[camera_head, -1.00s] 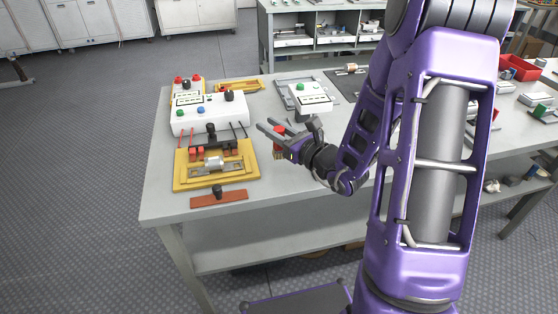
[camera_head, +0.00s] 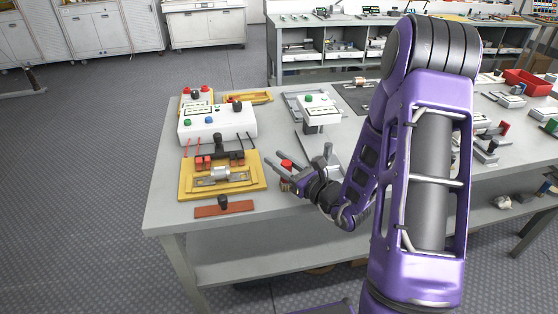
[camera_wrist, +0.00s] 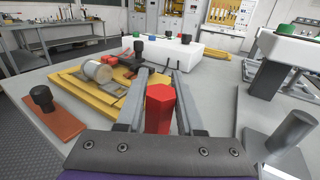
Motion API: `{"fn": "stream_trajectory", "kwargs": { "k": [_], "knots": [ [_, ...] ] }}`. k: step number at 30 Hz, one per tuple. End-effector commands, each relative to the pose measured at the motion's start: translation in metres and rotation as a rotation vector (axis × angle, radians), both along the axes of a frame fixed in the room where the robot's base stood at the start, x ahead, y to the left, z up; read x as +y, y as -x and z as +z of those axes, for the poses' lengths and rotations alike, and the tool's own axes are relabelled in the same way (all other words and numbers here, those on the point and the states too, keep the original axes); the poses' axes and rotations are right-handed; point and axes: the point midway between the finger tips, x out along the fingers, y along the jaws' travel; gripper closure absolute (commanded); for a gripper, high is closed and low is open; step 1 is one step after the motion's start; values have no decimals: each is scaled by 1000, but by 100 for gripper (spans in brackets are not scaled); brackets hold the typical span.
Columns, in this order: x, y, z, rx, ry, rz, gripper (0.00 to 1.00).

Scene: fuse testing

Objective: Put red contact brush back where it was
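The red contact brush (camera_wrist: 159,108) is a red, flat-sided post between my two fingers in the wrist view. Its red top (camera_head: 286,164) also shows above the fingers in the head view. In the wrist view, my gripper (camera_wrist: 160,90) points toward the white test box. The brush's lower end is partly hidden by the gripper, and I cannot tell whether it touches the table.
The yellow fixture (camera_head: 188,186) holds a cylindrical fuse and black-handled parts. A brown strip with a black knob (camera_head: 224,208) lies in front of it. A white test box (camera_head: 217,126) stands behind. A grey cylinder on a plate (camera_wrist: 291,132) stands close on the right. Grey table surface (camera_head: 270,140) is clear between them.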

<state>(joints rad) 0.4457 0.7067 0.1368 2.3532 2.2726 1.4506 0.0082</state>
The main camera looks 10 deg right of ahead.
Motion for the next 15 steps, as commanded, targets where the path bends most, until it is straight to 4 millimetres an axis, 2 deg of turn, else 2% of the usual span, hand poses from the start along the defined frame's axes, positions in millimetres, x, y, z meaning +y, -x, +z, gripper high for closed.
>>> {"fn": "stream_trajectory", "kwargs": {
  "k": [1, 3, 4, 11, 15],
  "knots": [
    [0, 0, 1, 0, 0, 0, 52],
    [0, 0, 1, 0, 0, 0, 40],
    [0, 0, 1, 0, 0, 0, 39],
    [0, 0, 1, 0, 0, 0, 39],
    [0, 0, 7, 0, 0, 0, 39]
  ]
}}
